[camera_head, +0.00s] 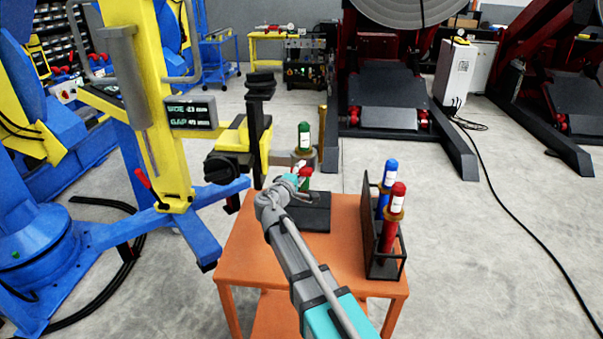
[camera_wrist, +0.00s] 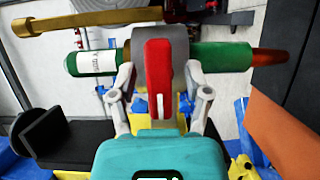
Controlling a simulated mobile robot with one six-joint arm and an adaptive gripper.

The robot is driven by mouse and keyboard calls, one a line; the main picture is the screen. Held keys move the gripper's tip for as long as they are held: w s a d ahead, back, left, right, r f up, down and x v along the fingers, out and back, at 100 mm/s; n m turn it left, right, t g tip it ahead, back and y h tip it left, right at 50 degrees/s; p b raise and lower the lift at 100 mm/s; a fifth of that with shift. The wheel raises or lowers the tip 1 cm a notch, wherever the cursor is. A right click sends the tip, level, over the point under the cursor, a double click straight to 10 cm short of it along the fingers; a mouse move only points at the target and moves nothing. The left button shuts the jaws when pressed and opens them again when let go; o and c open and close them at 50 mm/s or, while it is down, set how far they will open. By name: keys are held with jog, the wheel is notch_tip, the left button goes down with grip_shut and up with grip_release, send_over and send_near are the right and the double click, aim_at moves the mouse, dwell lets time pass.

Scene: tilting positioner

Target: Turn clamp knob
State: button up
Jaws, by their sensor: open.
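The red clamp knob (camera_wrist: 158,80) is an upright, rounded bar in the wrist view, in front of a grey clamp collar (camera_wrist: 176,45). The collar goes around a green cylinder (camera_wrist: 95,62) with a white label. My gripper (camera_wrist: 160,74) is open, with one finger on each side of the knob and a visible gap at each side. Contact cannot be seen. In the head view, the green cylinder (camera_head: 304,134) stands upright at the back of the orange table, and my gripper (camera_head: 298,168) is just in front of it, partly hiding the clamp.
A black rack (camera_head: 385,262) holding blue-topped and red-topped cylinders stands on the right of the orange table (camera_head: 255,262). A brass bar (camera_wrist: 85,20) passes near the cylinder. A yellow and blue column (camera_head: 155,110) with a display and a black knob (camera_head: 225,167) stands left.

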grip_shut()
